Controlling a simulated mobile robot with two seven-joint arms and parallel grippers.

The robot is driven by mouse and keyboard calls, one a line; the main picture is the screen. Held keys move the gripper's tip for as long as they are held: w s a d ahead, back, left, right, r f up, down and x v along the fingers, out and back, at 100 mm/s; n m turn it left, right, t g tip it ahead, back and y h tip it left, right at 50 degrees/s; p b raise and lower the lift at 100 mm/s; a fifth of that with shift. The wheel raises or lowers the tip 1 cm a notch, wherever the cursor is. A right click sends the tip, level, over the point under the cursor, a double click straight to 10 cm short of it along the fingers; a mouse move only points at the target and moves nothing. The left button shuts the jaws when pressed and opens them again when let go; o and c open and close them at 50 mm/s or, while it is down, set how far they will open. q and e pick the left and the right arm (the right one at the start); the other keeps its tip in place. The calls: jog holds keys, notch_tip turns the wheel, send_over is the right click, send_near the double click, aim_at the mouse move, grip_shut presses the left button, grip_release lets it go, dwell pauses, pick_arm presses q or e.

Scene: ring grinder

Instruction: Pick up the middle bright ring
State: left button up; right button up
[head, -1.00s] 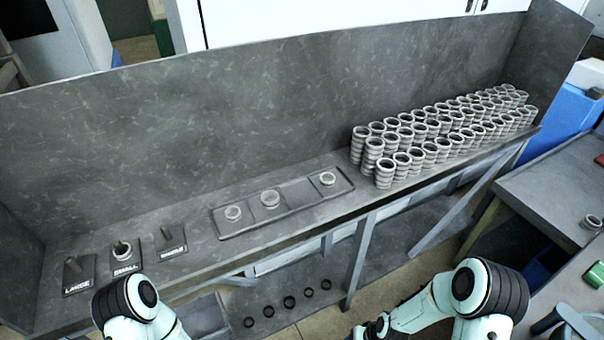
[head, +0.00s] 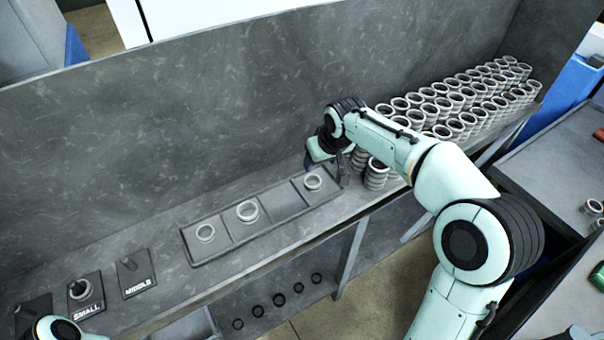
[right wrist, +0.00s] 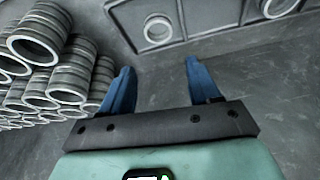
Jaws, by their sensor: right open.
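An empty compartment lies between the central and right rings. My right gripper (head: 322,160) is at the tray's right end, close to the right ring. In the right wrist view its blue fingers (right wrist: 160,72) are apart with nothing between them. The right ring (right wrist: 158,29) shows just beyond the fingertips, and another ring (right wrist: 276,6) is cut off at the top. My left gripper is out of view.
Tall stacks of rings (head: 470,105) stand right of my right gripper, partly behind my arm. Posts labelled SMALL (head: 86,296) and MIDDLE (head: 133,272) stand at left; a ring sits on SMALL. A high back wall (head: 200,120) bounds the bench.

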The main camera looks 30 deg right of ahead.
send_near(311, 183)
jog(key=shift+p+x, duration=0.4)
jog(key=shift+x, duration=2.65)
jog(key=c, duration=0.7)
